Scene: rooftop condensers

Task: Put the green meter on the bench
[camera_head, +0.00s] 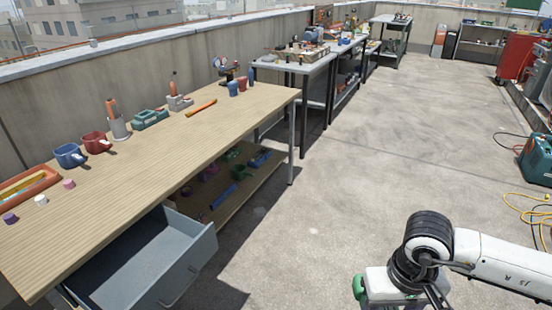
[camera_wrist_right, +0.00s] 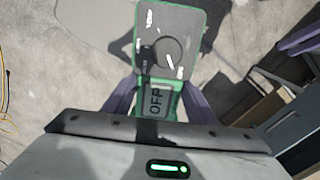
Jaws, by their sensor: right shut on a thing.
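The green meter (camera_wrist_right: 165,45) fills the upper middle of the right wrist view, with a dark face, a round dial and "OFF" lettering. My right gripper (camera_wrist_right: 161,97) is shut on its lower part, one finger on each side. In the head view a small green part (camera_head: 358,287), probably the meter, shows beside my right wrist at the bottom right, out over the floor and apart from the bench. The bench (camera_head: 150,165) has a long wooden top at the left. My left gripper is not in view.
An open grey drawer (camera_head: 150,262) sticks out from the bench's front. The front and middle of the bench top are clear. Yellow cable (camera_head: 530,208) lies at the right.

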